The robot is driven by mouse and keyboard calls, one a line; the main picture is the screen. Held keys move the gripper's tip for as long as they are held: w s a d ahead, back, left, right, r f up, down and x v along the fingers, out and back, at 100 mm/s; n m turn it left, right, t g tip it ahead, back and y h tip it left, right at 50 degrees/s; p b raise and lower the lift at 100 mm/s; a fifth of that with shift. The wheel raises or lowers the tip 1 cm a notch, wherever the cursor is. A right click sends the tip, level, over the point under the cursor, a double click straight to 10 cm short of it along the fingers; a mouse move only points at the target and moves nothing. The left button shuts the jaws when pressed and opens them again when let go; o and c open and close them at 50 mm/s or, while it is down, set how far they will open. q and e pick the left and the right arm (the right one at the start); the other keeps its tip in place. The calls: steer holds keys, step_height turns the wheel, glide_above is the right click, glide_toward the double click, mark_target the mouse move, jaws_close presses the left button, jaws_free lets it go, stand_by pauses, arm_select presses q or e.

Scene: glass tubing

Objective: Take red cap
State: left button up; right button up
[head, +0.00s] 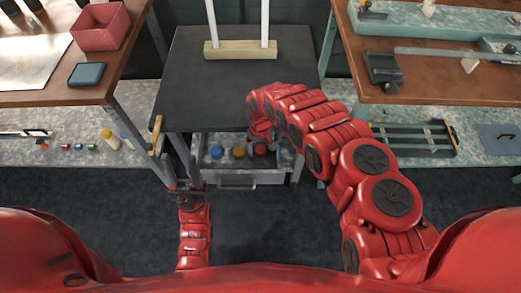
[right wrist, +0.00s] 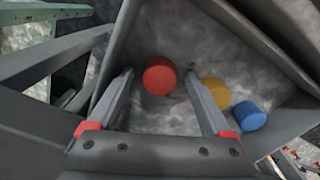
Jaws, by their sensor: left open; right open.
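The red cap (right wrist: 159,77) lies on the drawer floor. In the right wrist view it is between and just ahead of the two fingertips of my right gripper (right wrist: 160,82), with a gap on each side. The gripper is open and empty. In the head view the red cap (head: 260,149) shows in the open drawer (head: 237,180), and my right gripper (head: 262,133) reaches down above it, partly hidden by its arm. My left gripper (head: 186,187) is open and empty, low at the left of the drawer.
A yellow cap (right wrist: 216,93) and a blue cap (right wrist: 249,116) lie right of the red one, close to my right finger. The drawer walls are near the gripper. A dark table (head: 215,90) with a wooden rod stand (head: 240,50) is above the drawer.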

mark_target(261, 149)
steer(key=shift+f, duration=0.2)
jaws_close()
stand_by(0.4)
step_height(261, 149, up, 10)
stand_by(0.6)
